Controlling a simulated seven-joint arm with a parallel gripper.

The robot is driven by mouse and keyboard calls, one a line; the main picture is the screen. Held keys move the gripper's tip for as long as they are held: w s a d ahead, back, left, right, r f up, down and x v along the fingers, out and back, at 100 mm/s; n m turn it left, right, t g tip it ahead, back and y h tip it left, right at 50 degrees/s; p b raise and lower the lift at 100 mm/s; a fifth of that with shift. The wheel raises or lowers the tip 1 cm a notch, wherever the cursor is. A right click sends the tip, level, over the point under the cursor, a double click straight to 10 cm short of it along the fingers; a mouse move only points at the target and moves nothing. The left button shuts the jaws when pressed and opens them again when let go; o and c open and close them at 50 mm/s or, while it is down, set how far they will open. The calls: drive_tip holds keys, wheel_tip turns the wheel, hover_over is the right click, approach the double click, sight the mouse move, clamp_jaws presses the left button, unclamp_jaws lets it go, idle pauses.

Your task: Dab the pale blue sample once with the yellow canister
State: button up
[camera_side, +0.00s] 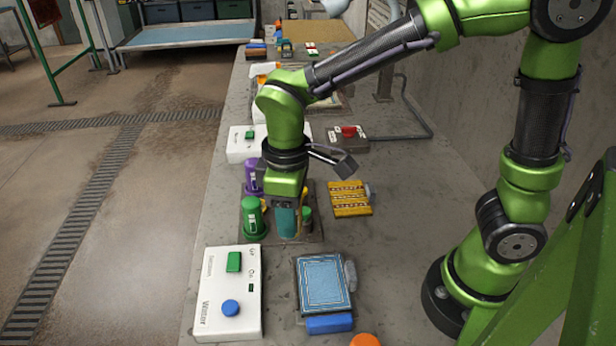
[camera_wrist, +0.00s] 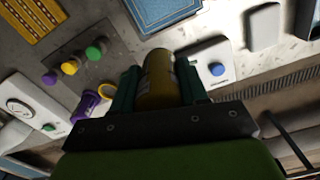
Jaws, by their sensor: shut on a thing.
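My gripper (camera_side: 287,222) points down over the dark canister stand (camera_side: 312,236), its teal fingers beside the green canister. In the wrist view, my gripper (camera_wrist: 158,85) is shut on the yellow canister (camera_wrist: 157,75). The canister is hidden behind the fingers in the side view, and I cannot tell whether its base touches the stand. The pale blue sample (camera_side: 323,283) lies flat on the bench, nearer the camera than the gripper. It also shows in the wrist view (camera_wrist: 160,10), apart from the canister.
A green canister (camera_side: 253,220) and a purple canister (camera_side: 251,178) stand left of the gripper. A yellow patterned sample (camera_side: 350,199) lies to the right. A white water box (camera_side: 228,290) with green and blue buttons stands left of the blue sample. A blue block (camera_side: 329,324) adjoins its near edge.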

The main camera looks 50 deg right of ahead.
drive_tip(key=n, duration=0.1)
hover_over(324, 282)
wheel_tip(324, 282, down, 3)
drive_tip(key=shift+w+f, duration=0.1)
drive_tip(key=shift+f, duration=3.1)
drive_tip(key=shift+f, duration=0.7)
wheel_tip(324, 282, up, 7)
idle(0.4)
